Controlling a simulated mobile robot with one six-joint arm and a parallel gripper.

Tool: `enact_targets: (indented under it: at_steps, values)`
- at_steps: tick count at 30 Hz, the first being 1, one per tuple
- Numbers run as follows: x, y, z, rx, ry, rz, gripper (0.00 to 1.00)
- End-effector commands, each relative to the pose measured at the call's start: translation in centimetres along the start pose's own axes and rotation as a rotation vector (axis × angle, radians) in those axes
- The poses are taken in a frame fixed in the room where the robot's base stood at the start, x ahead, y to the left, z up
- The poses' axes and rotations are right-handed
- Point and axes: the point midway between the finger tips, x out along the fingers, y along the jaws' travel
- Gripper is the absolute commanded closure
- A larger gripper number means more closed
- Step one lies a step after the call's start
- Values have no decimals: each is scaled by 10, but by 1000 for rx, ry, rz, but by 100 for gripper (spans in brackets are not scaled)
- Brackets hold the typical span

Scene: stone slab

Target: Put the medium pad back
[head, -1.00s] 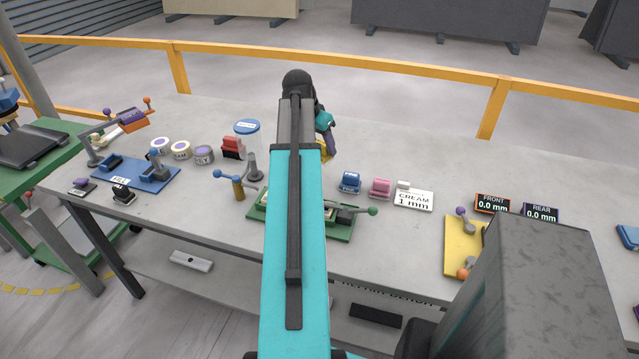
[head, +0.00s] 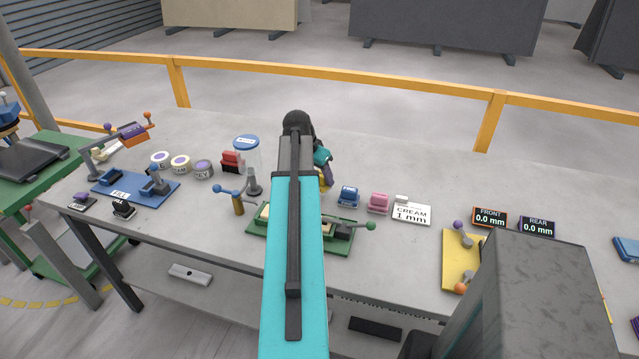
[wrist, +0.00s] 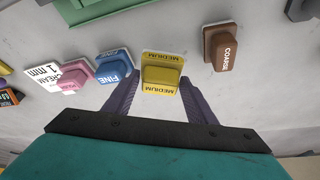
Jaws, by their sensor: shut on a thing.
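The yellow medium pad (wrist: 161,77) sits between the fingers of my gripper (wrist: 160,88) in the wrist view, its MEDIUM labels showing. My gripper is shut on it. In the head view my gripper (head: 323,160) is low over the table, largely behind my arm, and only a sliver of the pad (head: 323,187) shows. The pad is in the row between the blue fine pad (wrist: 114,66) and the brown coarse pad (wrist: 222,48). I cannot tell whether its underside touches the table.
A pink pad (head: 378,202) and a white CREAM 1 mm card (head: 411,214) lie right of the blue pad (head: 348,195). A green fixture (head: 340,236) with a lever is nearer me. Table behind the gripper is clear.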

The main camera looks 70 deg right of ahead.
Motion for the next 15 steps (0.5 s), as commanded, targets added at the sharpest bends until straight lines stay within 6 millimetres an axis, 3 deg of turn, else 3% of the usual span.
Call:
enact_targets:
  at_steps: [15]
  values:
    - [9,0,5,-1,-1,1,70]
